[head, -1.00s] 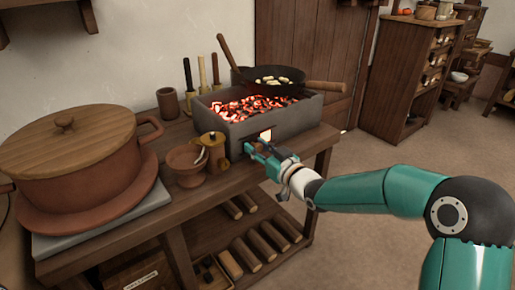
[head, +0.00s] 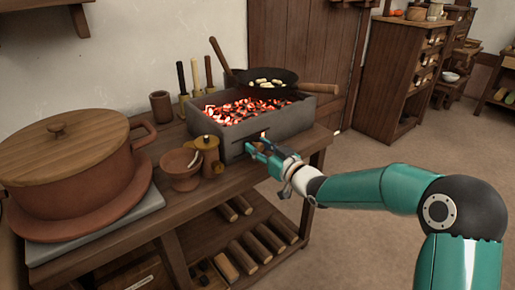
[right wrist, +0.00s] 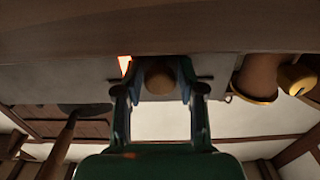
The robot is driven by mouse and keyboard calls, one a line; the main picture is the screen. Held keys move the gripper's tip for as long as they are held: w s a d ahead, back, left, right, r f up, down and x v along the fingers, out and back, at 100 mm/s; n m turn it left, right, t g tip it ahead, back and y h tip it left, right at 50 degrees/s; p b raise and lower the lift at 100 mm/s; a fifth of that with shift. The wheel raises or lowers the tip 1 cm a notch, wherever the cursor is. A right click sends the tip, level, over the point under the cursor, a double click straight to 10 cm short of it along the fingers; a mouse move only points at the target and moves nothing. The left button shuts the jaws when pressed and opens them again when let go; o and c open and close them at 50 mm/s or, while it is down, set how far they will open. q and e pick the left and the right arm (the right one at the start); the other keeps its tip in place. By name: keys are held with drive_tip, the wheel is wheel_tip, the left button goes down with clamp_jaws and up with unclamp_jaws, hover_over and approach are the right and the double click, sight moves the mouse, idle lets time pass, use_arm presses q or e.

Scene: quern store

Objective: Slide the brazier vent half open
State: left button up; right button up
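The grey brazier (head: 285,124) stands on the wooden bench, full of glowing coals. Its vent is low on the front face. A narrow strip of orange glow shows at the vent opening (right wrist: 125,65) in the right wrist view, beside the round wooden vent knob (right wrist: 160,76). My right gripper (head: 256,150) is at the brazier's front. In the right wrist view its fingers (right wrist: 160,84) are closed around the knob, one on each side. The vent plate is mostly hidden behind the gripper in the head view. My left gripper is not in view.
A black pan (head: 268,84) rests on the brazier, its handle reaching right. A small lidded jug (head: 208,153) and a clay bowl (head: 181,170) stand just left of the gripper. A large lidded pot (head: 70,165) fills the bench's left. Floor right of the bench is clear.

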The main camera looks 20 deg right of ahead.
drive_tip(key=shift+o, duration=0.6)
drive_tip(key=shift+s, duration=0.1)
drive_tip(key=v, duration=1.1)
drive_tip(key=shift+s+d, duration=0.15)
drive_tip(key=shift+s, duration=0.25)
